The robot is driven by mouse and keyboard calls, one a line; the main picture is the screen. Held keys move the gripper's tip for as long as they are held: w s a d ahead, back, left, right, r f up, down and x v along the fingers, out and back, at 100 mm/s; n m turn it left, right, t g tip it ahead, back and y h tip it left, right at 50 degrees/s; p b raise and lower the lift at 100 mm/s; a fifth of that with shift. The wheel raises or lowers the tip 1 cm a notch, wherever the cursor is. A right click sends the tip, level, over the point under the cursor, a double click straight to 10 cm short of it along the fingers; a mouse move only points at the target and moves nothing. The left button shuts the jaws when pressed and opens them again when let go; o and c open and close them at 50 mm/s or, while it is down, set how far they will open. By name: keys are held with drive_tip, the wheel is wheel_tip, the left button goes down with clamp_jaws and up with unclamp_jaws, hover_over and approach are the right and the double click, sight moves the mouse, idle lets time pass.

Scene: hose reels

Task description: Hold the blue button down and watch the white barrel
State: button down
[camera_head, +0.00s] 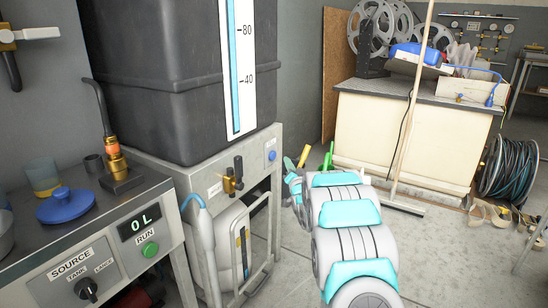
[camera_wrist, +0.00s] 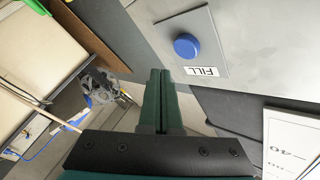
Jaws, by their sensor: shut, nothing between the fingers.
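The blue button (camera_head: 272,156) is on the grey front panel of the stand under the dark tank. In the wrist view the round blue button (camera_wrist: 187,46) sits on a grey plate above a label reading FILL. My gripper (camera_wrist: 160,73) is shut and empty, its fingertips just to the left of and below the button in that picture, apart from it. In the head view my arm reaches up beside the stand, right of the button. The white barrel (camera_head: 228,248) stands inside the lower frame, partly hidden by rails and a hose; it has a narrow gauge strip.
The dark tank (camera_head: 140,70) bears a blue level gauge (camera_head: 234,90) marked 40 and 80. A control bench (camera_head: 70,235) at left shows 0L, a green RUN button (camera_head: 150,249) and a SOURCE knob (camera_head: 87,289). A pole (camera_head: 411,100) and cabinet (camera_head: 400,135) stand at right.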

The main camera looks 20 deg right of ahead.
drive_tip(key=shift+s+d, duration=0.75)
drive_tip(key=shift+s, duration=0.2)
drive_tip(key=s+a+f+n+g, duration=0.1)
drive_tip(key=s+a+n+g, duration=0.2)
drive_tip(key=s, duration=1.8)
drive_tip(key=s+a+f+n+g+y, duration=0.1)
drive_tip(key=s+a+n+g, duration=0.2)
drive_tip(key=s+a+g, duration=0.8)
drive_tip(key=s+a+f+n+g+y, duration=0.1)
drive_tip(key=s+a+g, duration=0.6)
drive_tip(key=s, duration=2.4)
drive_tip(key=a+n, duration=0.1)
drive_tip(key=a, duration=0.2)
drive_tip(key=shift+a+n, duration=0.4)
drive_tip(key=shift+w, duration=0.15)
